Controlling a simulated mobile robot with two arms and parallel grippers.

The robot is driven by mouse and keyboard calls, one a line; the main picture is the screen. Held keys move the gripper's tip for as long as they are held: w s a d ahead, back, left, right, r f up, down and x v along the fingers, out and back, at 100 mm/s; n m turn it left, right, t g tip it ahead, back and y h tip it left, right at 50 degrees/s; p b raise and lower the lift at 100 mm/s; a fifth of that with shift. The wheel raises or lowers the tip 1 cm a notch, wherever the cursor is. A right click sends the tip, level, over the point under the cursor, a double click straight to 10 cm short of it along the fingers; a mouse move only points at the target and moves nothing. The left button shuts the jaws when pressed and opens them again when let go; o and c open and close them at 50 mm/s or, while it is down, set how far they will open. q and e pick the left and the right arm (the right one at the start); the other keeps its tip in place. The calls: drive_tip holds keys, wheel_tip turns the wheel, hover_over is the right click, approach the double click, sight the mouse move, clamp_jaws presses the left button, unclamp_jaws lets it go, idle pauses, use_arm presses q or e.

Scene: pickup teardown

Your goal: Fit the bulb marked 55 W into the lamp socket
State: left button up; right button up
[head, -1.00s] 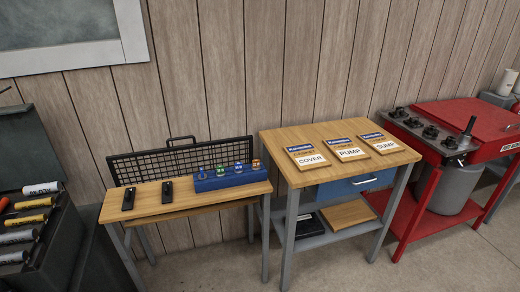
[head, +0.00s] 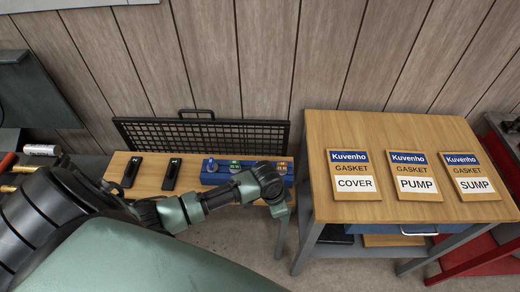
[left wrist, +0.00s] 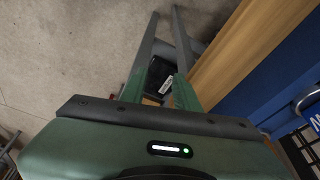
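A blue rack (head: 208,180) on the low wooden bench holds several small bulbs with coloured collars: a blue one (head: 211,166), a green one (head: 235,167) and an orange one (head: 282,168). Their wattage marks are not readable. My left arm reaches across the bench, its wrist in front of the rack's right part, hiding some of it. In the left wrist view my left gripper (left wrist: 160,88) has its two green fingers apart with nothing between them. I cannot identify the lamp socket. My right gripper is not in view.
Two black pieces (head: 131,170) (head: 171,173) lie on the bench, left of the rack. A black mesh panel (head: 200,132) stands behind. A higher wooden table (head: 350,125) with three gasket packs is close on the right. A dark box (left wrist: 157,78) lies below the gripper.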

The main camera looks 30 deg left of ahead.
use_arm(q)
wheel_tip(320, 180, up, 9)
drive_tip(key=w+m+p, duration=0.1)
drive_tip(key=m, duration=0.1)
drive_tip(key=m+g+y, duration=0.1)
drive_tip(key=g+y, duration=0.1)
approach(258, 163)
wheel_tip(258, 163, down, 7)
drive_tip(key=b, duration=0.8)
drive_tip(key=shift+a+r+b, duration=0.1)
drive_tip(key=shift+r+b, duration=0.05)
drive_tip(key=shift+b, duration=0.2)
drive_tip(key=shift+f, duration=1)
drive_tip(key=shift+c, duration=0.4)
